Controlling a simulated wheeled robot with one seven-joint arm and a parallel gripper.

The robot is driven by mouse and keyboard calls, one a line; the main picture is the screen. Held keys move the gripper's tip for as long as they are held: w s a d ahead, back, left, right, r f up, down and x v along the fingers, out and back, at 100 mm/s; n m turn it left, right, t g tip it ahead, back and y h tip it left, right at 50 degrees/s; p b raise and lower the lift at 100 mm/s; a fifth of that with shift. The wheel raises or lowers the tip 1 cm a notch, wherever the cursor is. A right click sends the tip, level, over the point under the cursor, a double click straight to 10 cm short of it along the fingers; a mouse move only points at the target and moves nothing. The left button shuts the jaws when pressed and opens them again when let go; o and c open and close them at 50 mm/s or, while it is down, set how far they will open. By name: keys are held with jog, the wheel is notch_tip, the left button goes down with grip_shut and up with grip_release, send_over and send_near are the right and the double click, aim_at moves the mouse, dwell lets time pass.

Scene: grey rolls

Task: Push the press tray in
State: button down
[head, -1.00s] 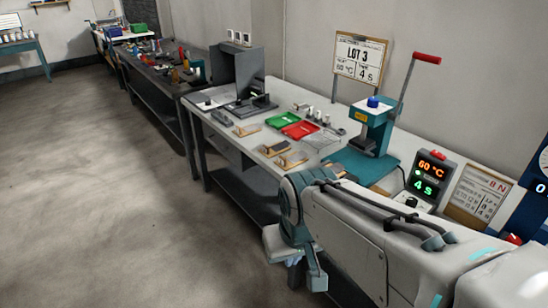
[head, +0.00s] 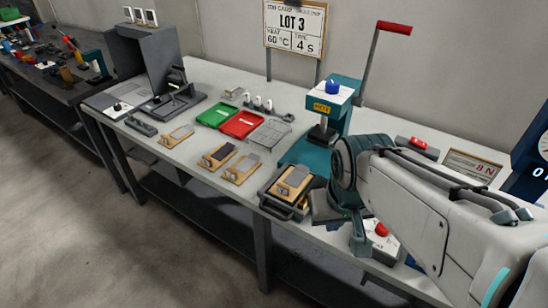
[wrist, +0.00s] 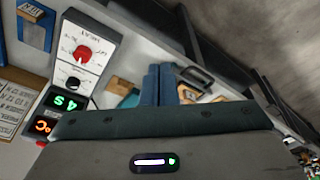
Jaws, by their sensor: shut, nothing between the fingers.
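The press tray (head: 268,207) is a dark tray with a front handle, sticking out at the front of the teal press (head: 312,150). A wooden block with a grey top piece (head: 293,179) lies in it. The press has a blue knob on top and a raised lever with a red grip (head: 393,27). In the wrist view, my gripper (wrist: 160,70) shows two blue fingers closed together with nothing between them. The tray handle (wrist: 197,75) is just right of the fingertips there; I cannot tell whether they touch. In the head view my wrist hides the fingertips.
A white control box (head: 380,240) with a red knob stands right of the tray, partly behind my arm. Wooden blocks (head: 218,157), a green tray (head: 216,115) and a red tray (head: 244,124) lie to the left. Open floor lies in front of the bench.

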notch_tip(320, 180, down, 4)
jog(key=w+a+n+g+h+b, duration=0.2)
jog(key=w+n+h, duration=0.1)
jog(key=n, duration=0.9)
jog(key=n+t+h+b, duration=0.4)
jog(key=n+t, duration=0.5)
jog(key=n, duration=2.5)
send_near(261, 196)
jog(key=b+x, duration=0.1)
jog(key=x, duration=0.4)
jog(key=shift+f, duration=0.25)
jog(key=shift+w+d, duration=0.35)
jog(key=shift+w, duration=0.1)
